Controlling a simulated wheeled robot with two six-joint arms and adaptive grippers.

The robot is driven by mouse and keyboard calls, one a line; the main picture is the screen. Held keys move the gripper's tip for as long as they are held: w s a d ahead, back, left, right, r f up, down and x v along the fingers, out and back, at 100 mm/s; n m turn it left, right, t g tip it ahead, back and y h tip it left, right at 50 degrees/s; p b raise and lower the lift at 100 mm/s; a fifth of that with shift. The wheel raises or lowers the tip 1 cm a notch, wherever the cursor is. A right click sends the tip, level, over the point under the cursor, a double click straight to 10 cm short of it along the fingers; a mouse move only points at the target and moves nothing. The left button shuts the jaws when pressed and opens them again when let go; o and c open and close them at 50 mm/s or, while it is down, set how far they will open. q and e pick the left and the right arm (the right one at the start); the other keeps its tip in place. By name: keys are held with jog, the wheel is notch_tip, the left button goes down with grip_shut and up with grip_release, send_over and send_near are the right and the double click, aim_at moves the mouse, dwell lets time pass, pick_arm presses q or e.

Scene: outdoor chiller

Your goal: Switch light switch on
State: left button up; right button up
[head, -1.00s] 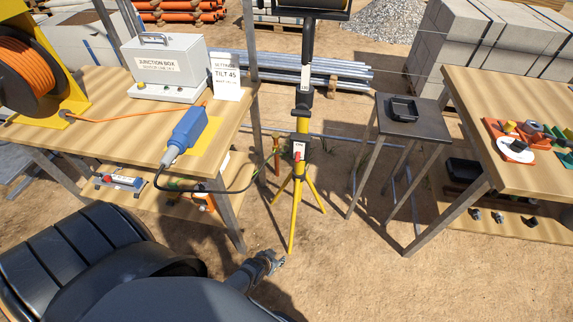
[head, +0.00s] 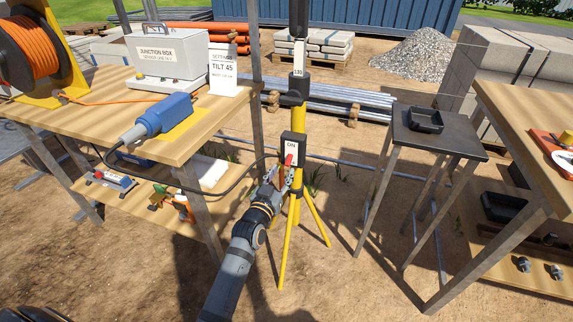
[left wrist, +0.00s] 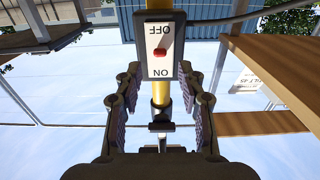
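The light switch (head: 292,148) is a dark box with a white plate on the yellow tripod pole, with ON on its upper part and a red lever. In the left wrist view the switch plate (left wrist: 160,64) appears upside down, with OFF at the top, ON at the bottom and the red lever (left wrist: 160,52) near the middle. I cannot tell which way the lever tilts. My left gripper (head: 281,179) is open just below and in front of the switch. In the left wrist view its fingers (left wrist: 161,74) are spread on either side, with nothing between them. My right gripper is not in view.
The yellow tripod (head: 313,222) stands on bare ground. A wooden workbench (head: 92,98) with a blue plug (head: 160,115) and a junction box (head: 165,58) is at left. A small dark table (head: 455,140) and another bench (head: 508,100) are at right. A black cable runs toward the switch.

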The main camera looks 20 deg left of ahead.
aim_at(287, 163)
pick_arm(q)
jog(key=w, duration=0.6)
jog(key=shift+w+d+b, duration=0.1)
jog(key=shift+w+b, duration=0.1)
jog(key=shift+b, duration=0.1)
grip_shut()
